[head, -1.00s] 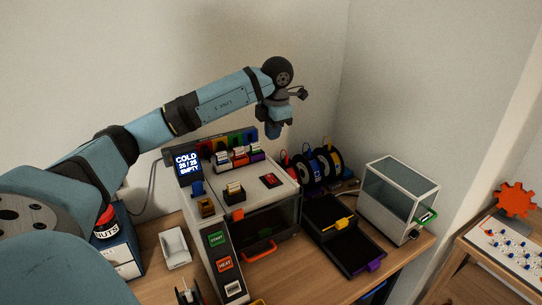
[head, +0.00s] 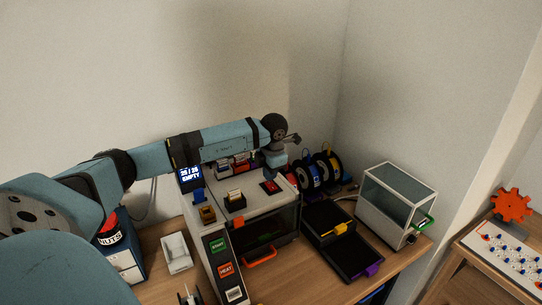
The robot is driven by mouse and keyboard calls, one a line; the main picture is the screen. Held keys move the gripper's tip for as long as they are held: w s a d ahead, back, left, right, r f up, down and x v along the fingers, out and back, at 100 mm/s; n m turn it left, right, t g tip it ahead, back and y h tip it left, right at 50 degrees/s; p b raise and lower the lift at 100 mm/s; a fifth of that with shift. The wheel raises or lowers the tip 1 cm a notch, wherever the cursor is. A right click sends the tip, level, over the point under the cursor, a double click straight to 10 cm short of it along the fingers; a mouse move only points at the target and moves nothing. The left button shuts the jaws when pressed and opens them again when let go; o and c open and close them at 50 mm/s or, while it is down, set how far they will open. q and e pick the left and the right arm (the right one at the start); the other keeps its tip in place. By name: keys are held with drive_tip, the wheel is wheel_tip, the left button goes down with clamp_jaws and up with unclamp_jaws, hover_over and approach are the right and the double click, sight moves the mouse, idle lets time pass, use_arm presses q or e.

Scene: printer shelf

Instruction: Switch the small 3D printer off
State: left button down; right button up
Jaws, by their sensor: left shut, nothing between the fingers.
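The small 3D printer (head: 212,225) is a white and dark box on the wooden table, with an orange door handle (head: 259,257) in front. Its screen (head: 191,175) shows "25/25" and "EMPTY"; the top line is hidden by my left arm. Its front strip has a green START button (head: 218,245), a red HEAT button (head: 226,270) and a white switch (head: 235,294) at the bottom. A small red-and-black piece (head: 270,187) lies on its top. My left gripper (head: 277,171) is shut and empty, pointing down just above the right part of the top. My right gripper is not in view.
Filament spools (head: 318,172) stand behind right. A black tray (head: 352,260) and a glass-sided box (head: 398,200) stand right of the printer. A red button marked NUTS (head: 108,230) and a white tray (head: 176,252) are left. My arm crosses above the printer's back.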

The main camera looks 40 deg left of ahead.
use_arm(q)
drive_tip(key=shift+a+f, duration=0.15)
drive_tip(key=shift+f, duration=0.7)
drive_tip(key=shift+f, duration=0.1)
